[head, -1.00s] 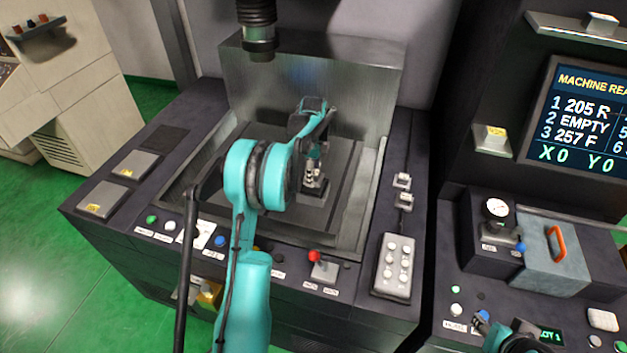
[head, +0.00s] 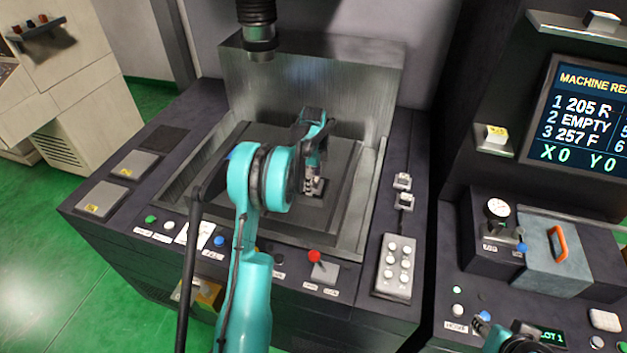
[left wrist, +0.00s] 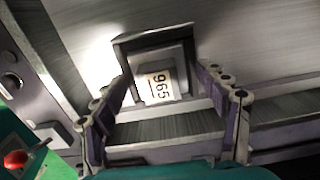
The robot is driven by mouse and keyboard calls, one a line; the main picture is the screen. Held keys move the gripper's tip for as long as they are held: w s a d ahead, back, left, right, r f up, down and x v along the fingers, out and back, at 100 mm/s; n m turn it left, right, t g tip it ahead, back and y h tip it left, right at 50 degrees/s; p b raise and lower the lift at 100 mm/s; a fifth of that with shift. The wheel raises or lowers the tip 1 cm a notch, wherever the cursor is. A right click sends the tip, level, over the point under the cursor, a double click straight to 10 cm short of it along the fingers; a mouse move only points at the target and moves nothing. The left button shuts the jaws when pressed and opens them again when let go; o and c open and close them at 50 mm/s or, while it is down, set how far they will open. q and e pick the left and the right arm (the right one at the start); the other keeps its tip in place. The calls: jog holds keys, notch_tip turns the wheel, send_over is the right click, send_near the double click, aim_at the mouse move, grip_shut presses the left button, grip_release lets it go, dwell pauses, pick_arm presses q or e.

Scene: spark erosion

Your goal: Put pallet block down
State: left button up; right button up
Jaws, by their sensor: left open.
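In the head view the block (head: 314,190) stands on the dark plate inside the machine's tank, partly hidden by my gripper. My left gripper (head: 312,176) is over it, and in the left wrist view its open fingers (left wrist: 164,82) lie on either side of the block, with gaps showing. My right gripper (head: 515,340) is only partly in view at the bottom right; its jaws are unclear.
Metal tank walls (head: 375,190) surround the plate, with a tall back panel (head: 310,90). A dark machine head (head: 258,40) hangs above. A screen (head: 585,120) stands at right.

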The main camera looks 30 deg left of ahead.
aim_at(314, 179)
pick_arm(q)
jog(key=shift+r, duration=0.35)
notch_tip(314, 179, up, 12)
jog(key=f+p, duration=0.1)
jog(key=p, duration=0.1)
jog(key=s+d+r+n+t, duration=0.2)
jog(key=s+d+r+n, duration=0.1)
jog(key=s+d+r, duration=0.3)
jog(key=s+d+r+n+t, duration=0.3)
jog(key=s+d+n, duration=0.5)
jog(key=s+d, duration=0.5)
jog(key=s+d+f+n+t, duration=0.2)
jog(key=s+f+n, duration=0.2)
jog(key=s, duration=0.5)
jog(key=shift+s+d+f, duration=0.25)
jog(key=shift+s+f, duration=0.05)
jog(key=shift+s, duration=0.1)
